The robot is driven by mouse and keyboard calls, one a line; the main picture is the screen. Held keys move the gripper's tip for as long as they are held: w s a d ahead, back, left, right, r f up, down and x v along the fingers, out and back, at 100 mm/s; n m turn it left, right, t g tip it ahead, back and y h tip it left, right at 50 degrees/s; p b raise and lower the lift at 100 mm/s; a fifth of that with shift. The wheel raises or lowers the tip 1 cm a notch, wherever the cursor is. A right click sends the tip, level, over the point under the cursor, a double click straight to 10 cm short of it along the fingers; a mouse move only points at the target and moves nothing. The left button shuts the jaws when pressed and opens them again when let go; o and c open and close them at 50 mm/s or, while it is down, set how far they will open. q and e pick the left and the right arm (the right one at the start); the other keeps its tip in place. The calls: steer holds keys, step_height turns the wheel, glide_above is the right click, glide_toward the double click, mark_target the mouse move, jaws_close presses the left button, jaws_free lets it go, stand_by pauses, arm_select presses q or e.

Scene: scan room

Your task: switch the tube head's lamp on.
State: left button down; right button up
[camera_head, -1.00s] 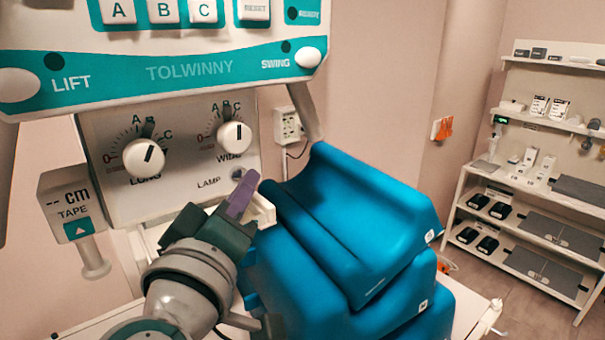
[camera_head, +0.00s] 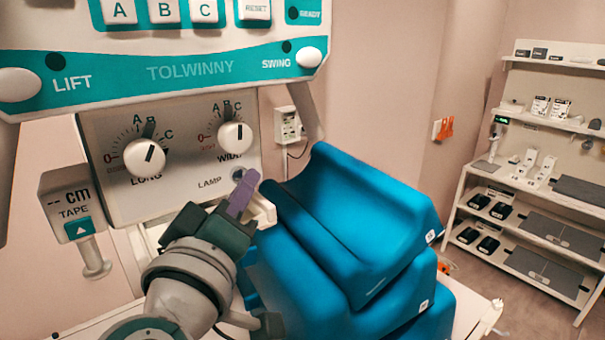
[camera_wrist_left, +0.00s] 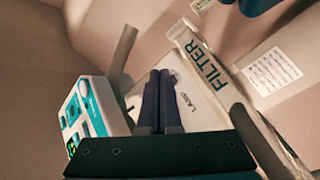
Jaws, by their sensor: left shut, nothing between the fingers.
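The tube head's pale front panel (camera_head: 115,190) carries two white knobs, LONG (camera_head: 145,157) and WIDE (camera_head: 234,136). Below the WIDE knob is the LAMP label with a small round button (camera_head: 238,174) to its right. My left gripper (camera_head: 247,178) is shut and empty, its purple fingertips beside the button at its lower right in the head view. I cannot tell whether they touch it. My right gripper is not in view.
A teal-and-white TOLWINNY control panel (camera_head: 190,67) hangs above. A TAPE readout box (camera_head: 68,192) is at left. Stacked blue cushions (camera_head: 360,220) stand close at the right of my gripper. A shelf unit (camera_head: 480,170) stands at far right.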

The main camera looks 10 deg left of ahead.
arm_select(q)
steer(key=shift+w+a, duration=0.2)
steer(key=shift+a, duration=0.15)
steer(key=shift+s+d, duration=0.15)
steer(key=shift+d, duration=0.1)
steer(key=shift+s+d, duration=0.1)
stand_by(0.3)
steer(key=shift+s+d+p, duration=0.35)
steer(key=shift+s+d, duration=0.55)
steer(key=shift+d, duration=0.3)
steer(key=shift+s+d+p, duration=0.3)
steer(key=shift+s+d, duration=0.6)
steer(key=shift+d, duration=0.25)
